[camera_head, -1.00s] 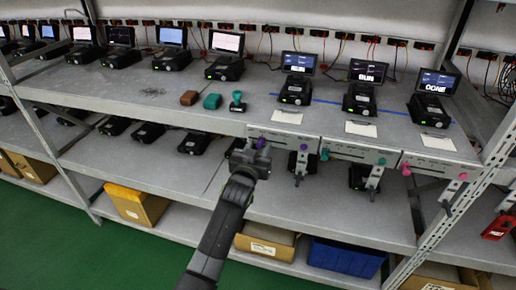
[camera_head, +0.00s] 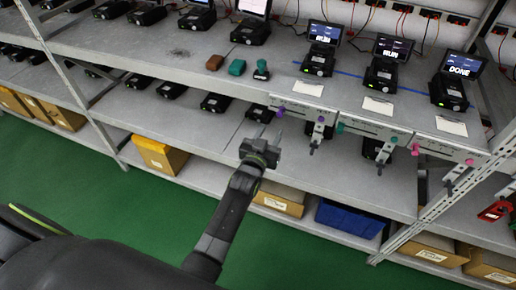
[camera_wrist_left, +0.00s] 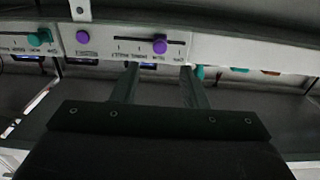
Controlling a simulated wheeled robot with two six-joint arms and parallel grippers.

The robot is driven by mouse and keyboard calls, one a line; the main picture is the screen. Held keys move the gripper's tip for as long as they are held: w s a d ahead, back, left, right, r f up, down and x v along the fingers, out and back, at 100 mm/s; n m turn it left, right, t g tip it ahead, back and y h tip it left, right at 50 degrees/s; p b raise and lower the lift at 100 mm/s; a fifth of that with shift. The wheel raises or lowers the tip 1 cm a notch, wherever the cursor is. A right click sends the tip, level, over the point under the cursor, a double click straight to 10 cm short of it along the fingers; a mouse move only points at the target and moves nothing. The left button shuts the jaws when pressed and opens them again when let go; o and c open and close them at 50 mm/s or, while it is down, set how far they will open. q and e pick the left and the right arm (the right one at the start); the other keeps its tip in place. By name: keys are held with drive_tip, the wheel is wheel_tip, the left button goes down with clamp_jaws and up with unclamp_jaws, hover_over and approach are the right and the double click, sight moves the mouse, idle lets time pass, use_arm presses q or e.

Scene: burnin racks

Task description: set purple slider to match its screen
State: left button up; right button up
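The purple slider knob (camera_head: 281,112) sits near the left end of its rail panel on the shelf's front edge. In the left wrist view the purple knob (camera_wrist_left: 160,46) stands in its slot, toward the right end, with small labels below. A purple mark (camera_wrist_left: 83,37) is on the same panel. The matching leftmost screen (camera_head: 324,33) is lit with white lettering, perhaps "BURN", too small to be sure. My left gripper (camera_head: 267,134) is below and left of the knob, apart from it. Its fingers (camera_wrist_left: 158,75) are open and empty, with the knob beyond the gap. My right gripper is not in view.
A teal slider knob (camera_head: 340,128) and a pink slider knob (camera_head: 416,150) sit on panels to the right. Brown (camera_head: 215,62) and teal (camera_head: 236,67) blocks and a teal stamp-like object (camera_head: 261,70) stand on the shelf above. A blue bin (camera_head: 348,219) is below.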

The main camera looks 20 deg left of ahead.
use_arm(q)
drive_tip(key=s+p, duration=0.3)
drive_tip(key=s, duration=0.6)
drive_tip(key=shift+s, duration=0.2)
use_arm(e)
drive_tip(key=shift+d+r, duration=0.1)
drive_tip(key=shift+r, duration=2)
use_arm(q)
drive_tip(key=shift+a+f, duration=0.1)
drive_tip(key=shift+a, duration=0.05)
